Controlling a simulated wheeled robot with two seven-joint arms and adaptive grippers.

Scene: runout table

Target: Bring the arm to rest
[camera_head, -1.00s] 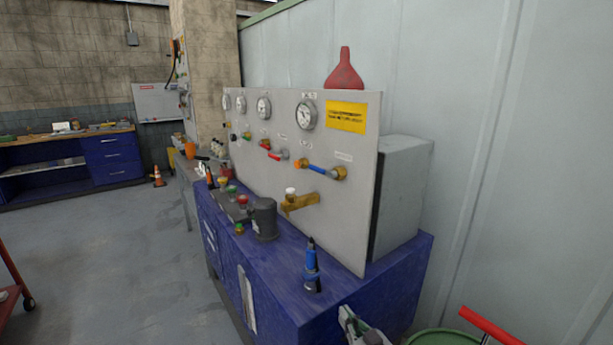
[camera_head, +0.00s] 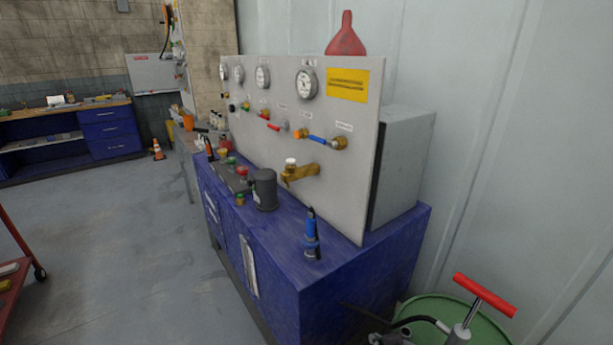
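Neither of my grippers can be made out in the head view. A small grey piece (camera_head: 390,339) shows at the bottom edge beside a black hose; it is cut off and I cannot tell what it is. The blue workbench (camera_head: 335,290) stands in the middle with a grey gauge panel (camera_head: 345,195) upright on it. A blue and black tool (camera_head: 311,237) stands upright near the bench's front corner.
A green drum (camera_head: 490,335) with a red-handled pump (camera_head: 485,295) stands at the lower right, close to the bench. A red cart (camera_head: 15,260) is at the left edge. The floor (camera_head: 120,245) between is clear.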

